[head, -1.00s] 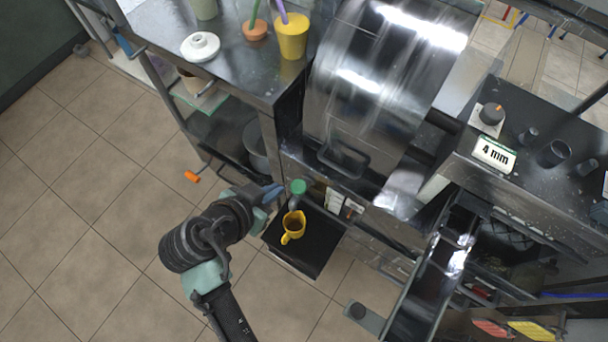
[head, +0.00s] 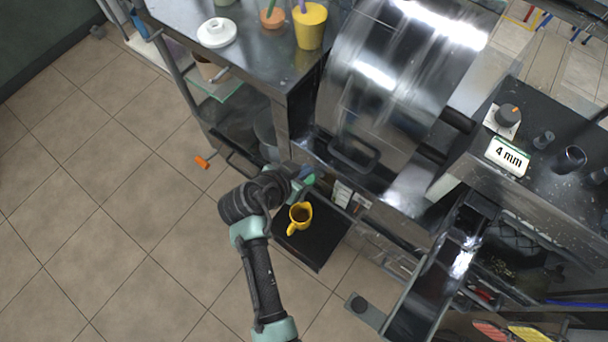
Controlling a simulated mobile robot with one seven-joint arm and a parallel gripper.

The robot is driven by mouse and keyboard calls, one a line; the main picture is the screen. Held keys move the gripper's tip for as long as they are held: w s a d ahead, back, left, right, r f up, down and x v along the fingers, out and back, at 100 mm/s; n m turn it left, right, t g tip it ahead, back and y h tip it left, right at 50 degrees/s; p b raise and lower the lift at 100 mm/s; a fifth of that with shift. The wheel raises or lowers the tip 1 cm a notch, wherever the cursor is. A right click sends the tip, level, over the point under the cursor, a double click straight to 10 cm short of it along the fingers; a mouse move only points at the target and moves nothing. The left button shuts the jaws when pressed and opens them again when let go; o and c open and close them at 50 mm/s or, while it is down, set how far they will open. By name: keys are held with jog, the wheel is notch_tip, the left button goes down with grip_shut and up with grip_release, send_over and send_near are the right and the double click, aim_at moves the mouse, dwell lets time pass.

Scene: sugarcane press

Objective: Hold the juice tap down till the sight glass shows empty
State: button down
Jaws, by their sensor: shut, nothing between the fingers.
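The juice tap's green top (head: 309,179) shows on the front of the steel press, partly covered by my gripper. My gripper (head: 303,176) is shut and empty, with its tips at the tap; whether they touch or press it I cannot tell. A yellow jug (head: 301,213) with dark contents stands below the tap, upright on a black drip tray (head: 318,252). I cannot make out the sight glass or its level in this view.
The press drum cover (head: 395,85) with its handle rises just behind the tap. White labels (head: 342,193) sit to the tap's right. A steel table (head: 262,62) with cups stands at the upper left. An orange object (head: 202,161) lies near the table's leg.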

jog(key=shift+w+f, duration=0.1)
jog(key=shift+f, duration=1.95)
